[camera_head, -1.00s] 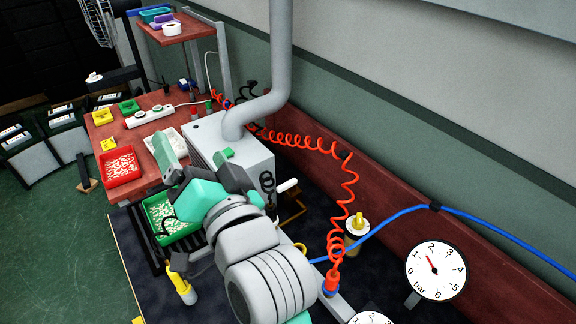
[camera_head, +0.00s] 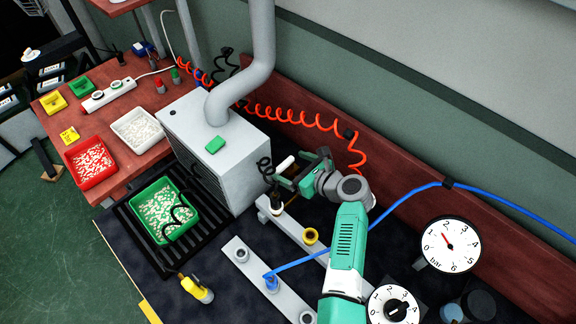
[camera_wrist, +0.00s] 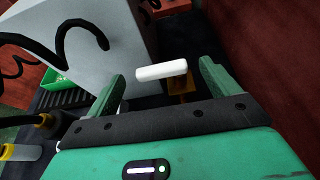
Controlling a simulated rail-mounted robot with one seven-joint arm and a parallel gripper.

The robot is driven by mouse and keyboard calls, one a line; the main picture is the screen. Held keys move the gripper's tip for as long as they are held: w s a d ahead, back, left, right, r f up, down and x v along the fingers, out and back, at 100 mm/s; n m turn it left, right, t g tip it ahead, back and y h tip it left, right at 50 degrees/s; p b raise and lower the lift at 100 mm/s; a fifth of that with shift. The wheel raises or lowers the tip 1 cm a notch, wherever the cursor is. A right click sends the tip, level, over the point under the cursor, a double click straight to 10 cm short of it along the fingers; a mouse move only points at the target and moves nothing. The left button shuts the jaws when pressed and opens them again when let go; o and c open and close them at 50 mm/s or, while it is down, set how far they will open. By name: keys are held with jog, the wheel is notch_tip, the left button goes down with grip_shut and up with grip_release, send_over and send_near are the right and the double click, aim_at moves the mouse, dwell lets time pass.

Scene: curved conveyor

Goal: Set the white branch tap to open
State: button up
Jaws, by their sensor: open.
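The white tap handle (camera_head: 285,164) is a short white bar beside the grey box, near the red back board. In the wrist view the white handle (camera_wrist: 162,71) lies crosswise between my fingertips, with a brass-yellow body (camera_wrist: 181,88) below it. My gripper (camera_head: 297,172) is open and close to the handle; its two green fingers also show in the wrist view (camera_wrist: 163,76), one to each side of the bar. I see no clear contact, and the depth gap cannot be told. My gripper partly hides the tap's body in the head view.
A grey box (camera_head: 232,150) with a thick pipe stands left of my gripper. A coiled red hose (camera_head: 290,118) runs behind. A green tray (camera_head: 165,208) sits left.

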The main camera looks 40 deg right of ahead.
jog(key=shift+x, duration=1.15)
jog(key=c, duration=1)
jog(key=shift+d+b, duration=0.1)
jog(key=shift+b, duration=0.2)
jog(key=n+y+b, duration=0.2)
jog(key=n+g+y+b, duration=0.1)
jog(key=y, duration=0.1)
jog(key=shift+s+d+f+n+b, duration=0.2)
jog(key=shift+s+d+n+b, duration=0.1)
jog(key=shift+d+n, duration=0.1)
jog(key=shift+s+n+g+y+b, duration=0.1)
jog(key=shift+n+g+y+b, duration=0.3)
jog(key=shift+n+y+b, duration=0.65)
jog(key=shift+d+r+b, duration=0.1)
jog(key=shift+r+b, duration=0.05)
jog(key=shift+b, duration=0.5)
jog(key=shift+g, duration=0.3)
